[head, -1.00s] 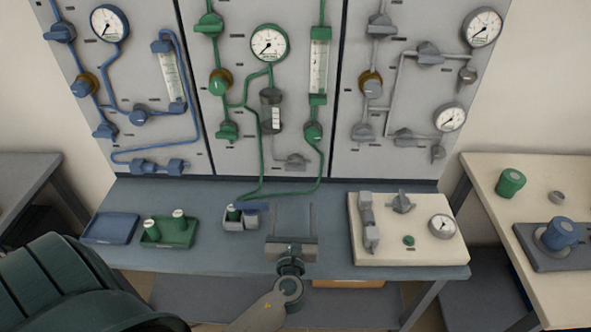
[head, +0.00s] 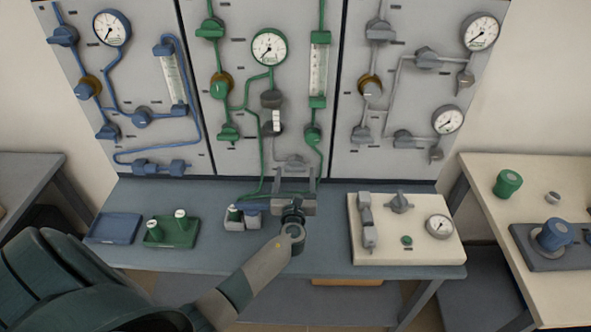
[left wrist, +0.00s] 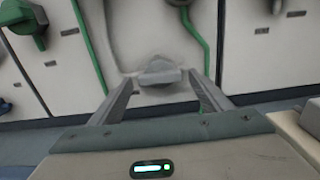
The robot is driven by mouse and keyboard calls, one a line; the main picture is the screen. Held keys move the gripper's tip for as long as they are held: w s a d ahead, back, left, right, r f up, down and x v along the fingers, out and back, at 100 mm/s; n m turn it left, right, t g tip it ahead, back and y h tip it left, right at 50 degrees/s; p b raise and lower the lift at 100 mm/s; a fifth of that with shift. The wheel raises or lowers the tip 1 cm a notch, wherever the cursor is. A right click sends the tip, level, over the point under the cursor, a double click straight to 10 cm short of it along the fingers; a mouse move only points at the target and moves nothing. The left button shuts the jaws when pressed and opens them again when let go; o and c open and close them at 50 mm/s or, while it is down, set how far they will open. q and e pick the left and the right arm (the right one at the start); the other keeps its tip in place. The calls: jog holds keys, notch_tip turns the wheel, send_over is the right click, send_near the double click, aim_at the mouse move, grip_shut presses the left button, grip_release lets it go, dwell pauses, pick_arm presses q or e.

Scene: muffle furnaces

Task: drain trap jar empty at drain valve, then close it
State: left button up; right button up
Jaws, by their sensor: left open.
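The trap jar (head: 272,115) is a dark grey cylinder with a pale label on the middle panel, below the green-rimmed gauge. The grey drain valve (head: 295,162) sits below it near the panel's lower edge. In the left wrist view the valve handle (left wrist: 158,72) lies crosswise between and beyond my fingers. My left gripper (head: 295,172) is open and empty just in front of the valve; it also shows in the left wrist view (left wrist: 160,95). I cannot tell whether the fingers touch the handle. The liquid level in the jar is too small to read. My right gripper is out of view.
Green pipes (head: 262,165) run down beside the valve. A grey holder (head: 240,223) with a green-topped item stands on the bench at left, near green (head: 184,240) and blue (head: 113,230) trays. A cream board (head: 390,255) with fittings lies at right.

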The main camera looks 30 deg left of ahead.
pick_arm(q)
jog(key=shift+x, duration=1.15)
jog(key=c, duration=1)
jog(key=shift+c, duration=0.2)
